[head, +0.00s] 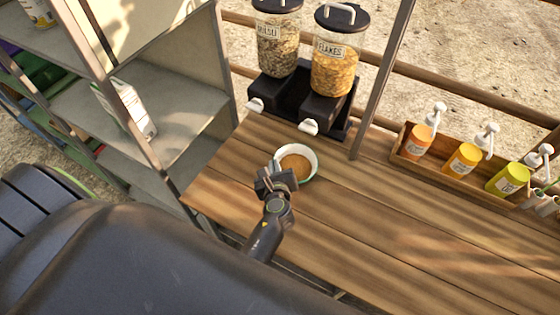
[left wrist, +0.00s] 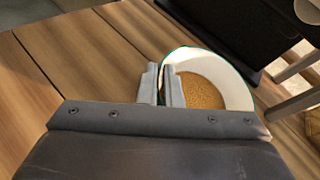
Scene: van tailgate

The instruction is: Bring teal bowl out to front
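The teal bowl (head: 311,157) stands upright on the wooden counter in front of the dispensers. It has a white inside, a thin teal-green edge and a grainy brown filling. My left gripper (head: 272,174) is at its near left side. In the left wrist view, the two fingers (left wrist: 162,86) are close together with the rim of the bowl (left wrist: 237,88) between them, one finger inside and one outside. Whether the bowl is lifted at all I cannot tell. My right gripper is not in view.
Two dispensers, muesli (head: 277,45) and flakes (head: 336,65), stand on a black base (head: 300,98) just behind the bowl. A wooden box (head: 408,165) of pump bottles is at right. A post (head: 383,80) rises nearby. The counter (head: 400,225) right of the bowl is clear.

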